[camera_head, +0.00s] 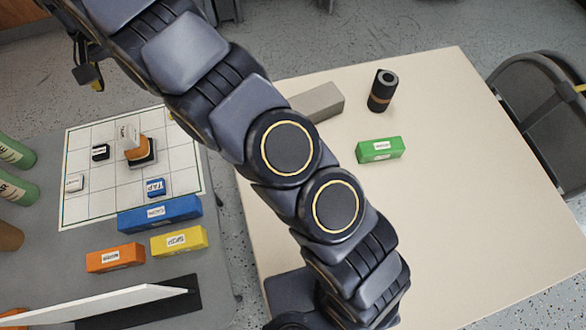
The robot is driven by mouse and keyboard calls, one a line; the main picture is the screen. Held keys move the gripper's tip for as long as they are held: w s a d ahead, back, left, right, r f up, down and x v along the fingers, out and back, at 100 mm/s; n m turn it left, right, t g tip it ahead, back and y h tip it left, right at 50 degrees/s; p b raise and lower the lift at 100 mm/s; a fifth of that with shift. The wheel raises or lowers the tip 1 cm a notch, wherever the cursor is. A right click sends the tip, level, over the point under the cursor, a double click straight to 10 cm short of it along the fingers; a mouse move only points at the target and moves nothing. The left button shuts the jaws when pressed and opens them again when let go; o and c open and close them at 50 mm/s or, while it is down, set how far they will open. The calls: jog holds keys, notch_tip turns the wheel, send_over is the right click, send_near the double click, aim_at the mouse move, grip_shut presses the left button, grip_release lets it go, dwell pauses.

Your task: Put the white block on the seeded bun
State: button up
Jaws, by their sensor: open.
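A small white block (129,134) with dark lettering stands on the gridded white board (101,195), against an orange-brown rounded piece (138,150) with a dark base. I cannot tell whether they touch. Another small white labelled block (75,183) lies near the board's left edge. No seeds can be made out, so I cannot tell for sure which thing is the seeded bun. My arm crosses the picture from the bottom middle to the top left. I cannot make out my gripper's fingers.
A black block (100,152) and a blue block (155,187) are on the board. Larger blue (160,214), yellow (179,241) and orange (115,257) blocks lie before it. The beige table (470,200) holds a green block (380,149), a grey block (318,103) and a dark cylinder (382,91).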

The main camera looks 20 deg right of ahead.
jog(key=s+d+r, duration=0.4)
jog(key=s+d, duration=0.1)
jog(key=d, duration=0.4)
jog(key=s+d+r, duration=0.5)
jog(key=d, duration=0.5)
jog(key=s+d+f, duration=0.1)
jog(key=s+d, duration=0.4)
jog(key=s, duration=0.6)
jog(key=s+d+f+g, duration=0.1)
jog(key=s+d, duration=0.3)
jog(key=s, duration=0.8)
jog(key=shift+d+g, duration=0.3)
jog(key=shift+d, duration=0.05)
